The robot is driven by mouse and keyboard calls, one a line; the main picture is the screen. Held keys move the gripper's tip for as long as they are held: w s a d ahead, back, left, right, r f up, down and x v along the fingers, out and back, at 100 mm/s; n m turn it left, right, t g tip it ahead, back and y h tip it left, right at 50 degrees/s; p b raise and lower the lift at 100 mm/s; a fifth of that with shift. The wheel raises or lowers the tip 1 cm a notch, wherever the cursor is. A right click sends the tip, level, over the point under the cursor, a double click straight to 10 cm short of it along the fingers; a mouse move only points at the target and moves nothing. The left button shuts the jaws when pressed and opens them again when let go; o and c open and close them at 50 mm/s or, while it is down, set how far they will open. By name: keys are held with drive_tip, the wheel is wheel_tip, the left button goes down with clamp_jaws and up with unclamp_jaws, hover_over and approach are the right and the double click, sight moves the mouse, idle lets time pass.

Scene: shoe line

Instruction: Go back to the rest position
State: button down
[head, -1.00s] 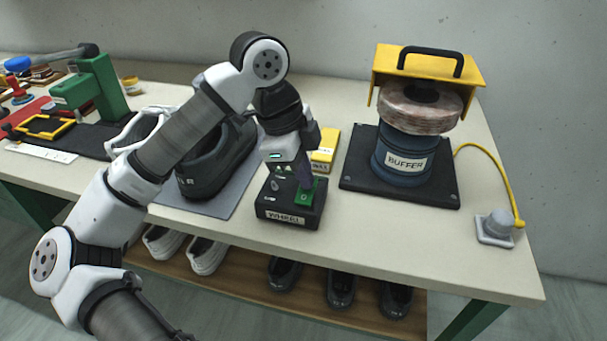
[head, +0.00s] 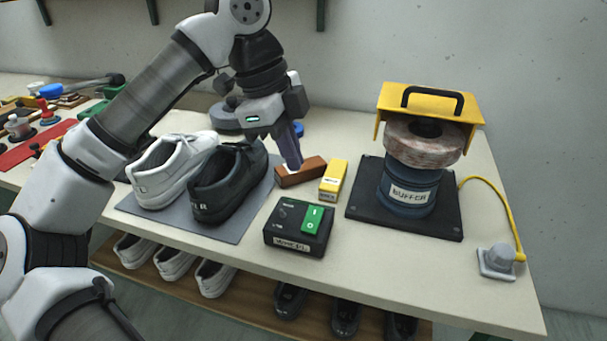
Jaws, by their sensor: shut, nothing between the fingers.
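My gripper (head: 292,162) hangs above the table, pointing down, with its fingers together and nothing between them. It is behind the black wheel switch box (head: 283,240), which has a green rocker marked I and O. In the picture its fingertips overlap the edge of the brown block (head: 308,171); I cannot tell whether they touch it. My arm reaches in from the left, over the left end of the table.
A white shoe (head: 165,175) and a black shoe (head: 228,185) stand on a grey mat (head: 145,211). A yellow box (head: 334,180), the buffer (head: 412,175) and a grey button (head: 497,260) are to the right.

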drive_tip(key=shift+s+a+r, duration=0.1)
drive_tip(key=shift+a+r, duration=0.15)
drive_tip(key=shift+r, duration=0.35)
